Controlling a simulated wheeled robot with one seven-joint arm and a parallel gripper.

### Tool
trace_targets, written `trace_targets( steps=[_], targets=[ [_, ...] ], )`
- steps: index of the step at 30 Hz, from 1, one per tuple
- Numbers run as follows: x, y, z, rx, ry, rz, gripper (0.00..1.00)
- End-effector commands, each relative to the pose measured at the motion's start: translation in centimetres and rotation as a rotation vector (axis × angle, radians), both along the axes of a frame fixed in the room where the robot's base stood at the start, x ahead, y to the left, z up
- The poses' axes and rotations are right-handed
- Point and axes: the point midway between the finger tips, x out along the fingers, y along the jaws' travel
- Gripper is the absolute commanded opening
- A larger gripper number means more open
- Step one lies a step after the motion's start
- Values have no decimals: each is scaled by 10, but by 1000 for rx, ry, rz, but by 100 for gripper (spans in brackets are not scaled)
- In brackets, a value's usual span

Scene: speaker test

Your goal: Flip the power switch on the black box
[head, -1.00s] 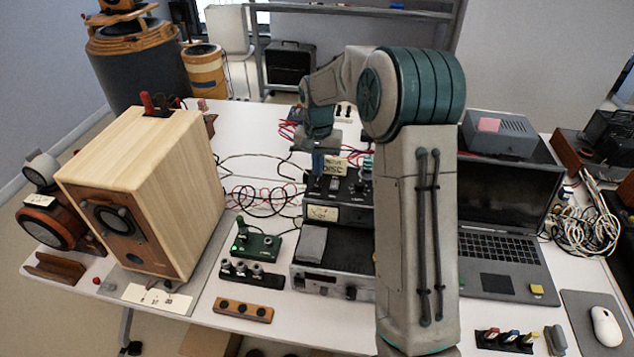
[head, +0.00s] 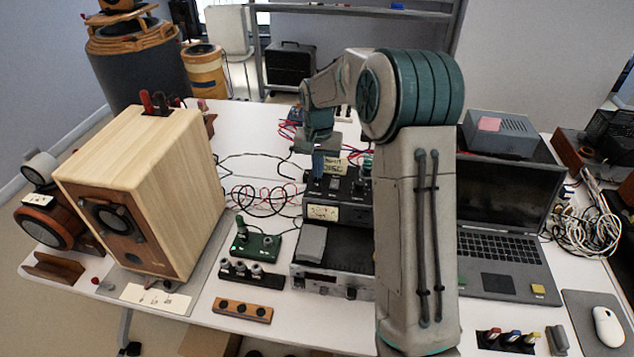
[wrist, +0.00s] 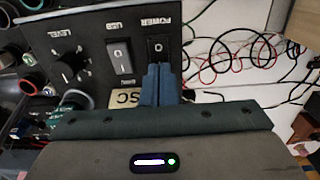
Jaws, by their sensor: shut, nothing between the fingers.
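The end of the power switch marked 0 shows. My gripper (wrist: 160,78) is shut and empty, its blue fingertips at the other end of that switch and hiding it. Contact and the rocker's tilt are hard to tell. In the head view my gripper (head: 318,164) is above the panel's left side.
A wooden speaker (head: 170,190) stands left, a laptop (head: 505,240) right.

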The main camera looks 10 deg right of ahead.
Motion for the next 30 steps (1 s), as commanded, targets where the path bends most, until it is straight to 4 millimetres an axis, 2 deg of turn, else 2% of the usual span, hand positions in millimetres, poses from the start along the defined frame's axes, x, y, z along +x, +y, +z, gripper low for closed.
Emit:
trace_targets(
  steps=[19,30],
  targets=[
    [0,0,-7,0,1,0,0],
    [0,0,19,0,0,1,0]
  ],
)
